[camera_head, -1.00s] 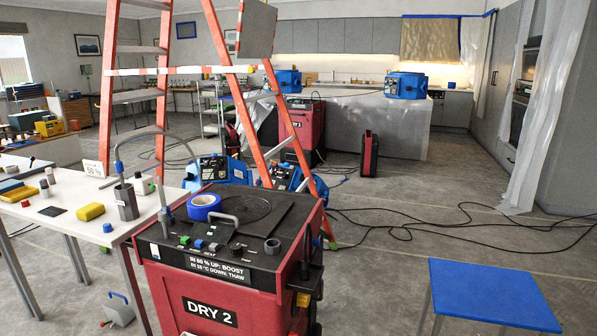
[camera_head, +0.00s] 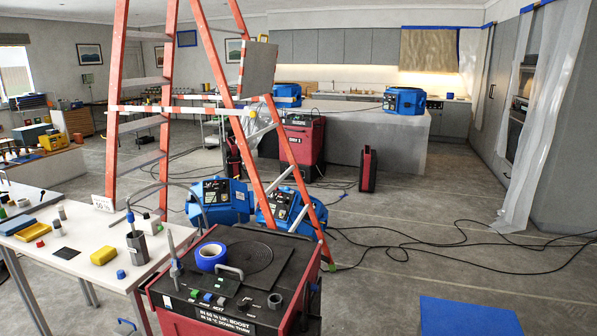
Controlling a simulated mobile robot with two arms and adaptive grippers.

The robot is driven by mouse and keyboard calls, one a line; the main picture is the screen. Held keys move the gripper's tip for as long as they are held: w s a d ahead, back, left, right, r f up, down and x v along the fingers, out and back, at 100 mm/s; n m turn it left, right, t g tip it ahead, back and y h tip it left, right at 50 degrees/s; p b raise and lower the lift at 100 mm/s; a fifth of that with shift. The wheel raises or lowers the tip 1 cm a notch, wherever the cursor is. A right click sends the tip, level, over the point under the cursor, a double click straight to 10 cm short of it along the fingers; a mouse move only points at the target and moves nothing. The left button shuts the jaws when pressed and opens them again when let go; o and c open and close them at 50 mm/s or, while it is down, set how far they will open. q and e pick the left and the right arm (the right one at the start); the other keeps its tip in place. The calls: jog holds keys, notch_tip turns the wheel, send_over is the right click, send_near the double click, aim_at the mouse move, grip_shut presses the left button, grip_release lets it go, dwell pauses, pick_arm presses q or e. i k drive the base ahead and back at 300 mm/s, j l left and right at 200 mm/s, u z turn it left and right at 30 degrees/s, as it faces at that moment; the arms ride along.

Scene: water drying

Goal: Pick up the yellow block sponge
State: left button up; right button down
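The yellow block sponge (camera_head: 104,255) lies on the white table (camera_head: 84,273) at the left of the head view. A dark square pad (camera_head: 66,253) lies just left of it, and a small blue cap (camera_head: 121,274) lies in front of it to the right. A grey holder with a blue-topped tool (camera_head: 137,245) stands to its right. Nothing covers the sponge. Neither of my grippers shows in this view.
The red dryer (camera_head: 235,322) with a blue tape roll (camera_head: 211,256) on top stands right of the table. An orange stepladder (camera_head: 285,170) and blue fans (camera_head: 218,200) stand behind it. Black cables (camera_head: 440,240) cross the floor. A blue stool top (camera_head: 468,316) is at the front right.

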aim_at(106, 252)
jog(key=u, duration=0.95)
